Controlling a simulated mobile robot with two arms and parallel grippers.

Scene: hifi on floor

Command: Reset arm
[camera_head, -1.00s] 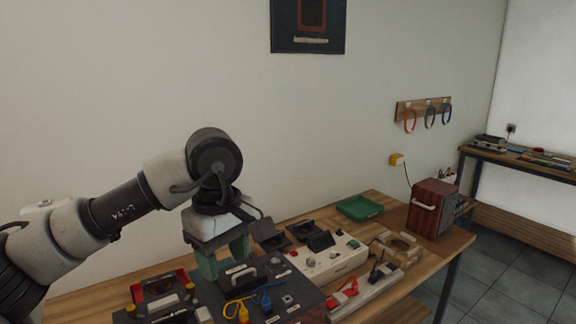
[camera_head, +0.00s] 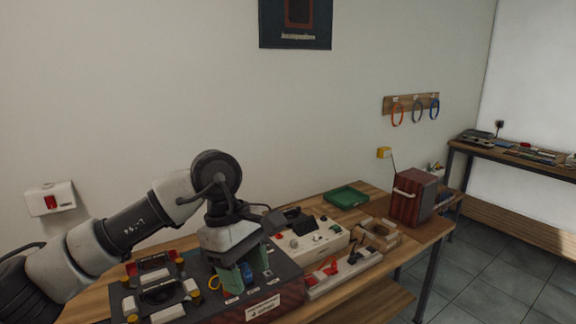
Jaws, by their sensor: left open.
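My left arm comes in from the left, and my left gripper (camera_head: 240,276) points down over the dark-topped panel box (camera_head: 277,290) on the wooden workbench (camera_head: 365,291). Its greenish fingers are apart, close above the panel near a blue plug (camera_head: 248,279). I cannot tell whether the fingertips touch the panel. A yellow cable (camera_head: 214,283) shows just left of the fingers. The gripper hides part of the panel. My right gripper is not in view.
A white control box (camera_head: 312,241), a green tray (camera_head: 346,197), a wooden fixture (camera_head: 380,235) and a red-brown box with a handle (camera_head: 412,196) stand to the right on the bench. A second bench (camera_head: 510,160) is at the far right. Floor (camera_head: 480,270) is clear between them.

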